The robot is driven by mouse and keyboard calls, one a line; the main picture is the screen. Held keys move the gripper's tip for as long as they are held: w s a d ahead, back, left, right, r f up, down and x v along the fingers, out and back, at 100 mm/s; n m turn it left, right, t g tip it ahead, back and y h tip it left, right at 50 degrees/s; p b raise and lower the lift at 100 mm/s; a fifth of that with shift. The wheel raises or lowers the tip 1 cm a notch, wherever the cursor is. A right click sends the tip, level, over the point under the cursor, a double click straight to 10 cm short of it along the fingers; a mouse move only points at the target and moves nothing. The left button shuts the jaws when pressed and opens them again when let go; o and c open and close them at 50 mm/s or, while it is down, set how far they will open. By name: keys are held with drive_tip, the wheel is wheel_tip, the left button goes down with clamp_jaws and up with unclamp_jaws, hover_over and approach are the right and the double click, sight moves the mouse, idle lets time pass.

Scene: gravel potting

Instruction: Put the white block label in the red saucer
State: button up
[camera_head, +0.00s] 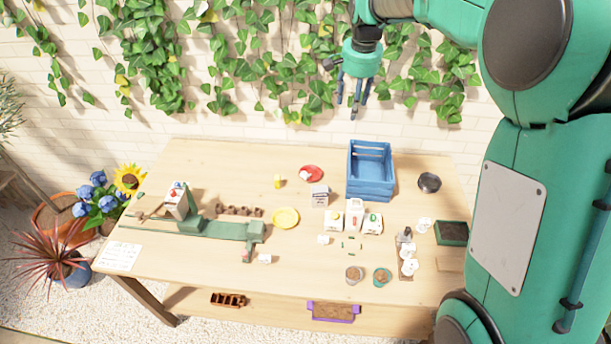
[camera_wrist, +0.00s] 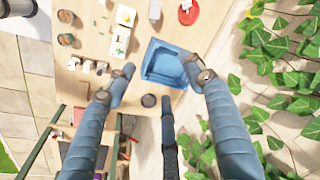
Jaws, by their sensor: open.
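The red saucer (camera_head: 317,169) lies toward the back of the table, left of the blue crate. A small white piece (camera_head: 305,176) shows at its left front part; it looks to be in the saucer, but I cannot tell for sure whether it is the block label. Other small white pieces lie near the middle (camera_head: 323,239) and the front (camera_head: 264,260) of the table. My gripper (camera_head: 356,102) is open and empty, high above the back edge, well apart from the saucer. In the wrist view its fingers (camera_wrist: 160,76) are spread, and the red saucer (camera_wrist: 187,14) shows at the top.
The blue crate (camera_head: 371,188) stands at the back right, with a dark bowl (camera_head: 429,182) beside it. White containers (camera_head: 354,210) stand in front of it. A yellow saucer (camera_head: 285,218) and a green device (camera_head: 220,230) are to the left. Ivy (camera_head: 270,70) hangs on the wall behind.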

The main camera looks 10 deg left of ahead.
drive_tip(key=w+a+f+m, duration=0.1)
drive_tip(key=w+a+f, duration=0.4)
drive_tip(key=f, duration=0.6)
drive_tip(key=w+a+f+m+g, duration=0.1)
drive_tip(key=w+a+f, duration=0.5)
drive_tip(key=f, duration=0.5)
drive_tip(key=w+a+f+m+g, duration=0.1)
drive_tip(key=w+a+f, duration=0.4)
drive_tip(key=f, duration=0.6)
drive_tip(key=shift+w+a+f+h+b, duration=0.25)
drive_tip(key=shift+w+f+h+b, duration=0.05)
drive_tip(key=shift+w+b, duration=0.15)
drive_tip(key=shift+s+f, duration=0.1)
hover_over(305, 174)
drive_tip(key=shift+w+a+f, duration=0.1)
drive_tip(key=shift+a+f, duration=0.05)
drive_tip(key=shift+f, duration=1.95)
drive_tip(key=shift+w+a+f, duration=0.1)
drive_tip(key=shift+f, duration=2)
drive_tip(key=shift+f, duration=0.1)
drive_tip(key=shift+d+f+b, duration=0.2)
drive_tip(key=shift+f+b, duration=0.2)
drive_tip(key=shift+f, duration=2.1)
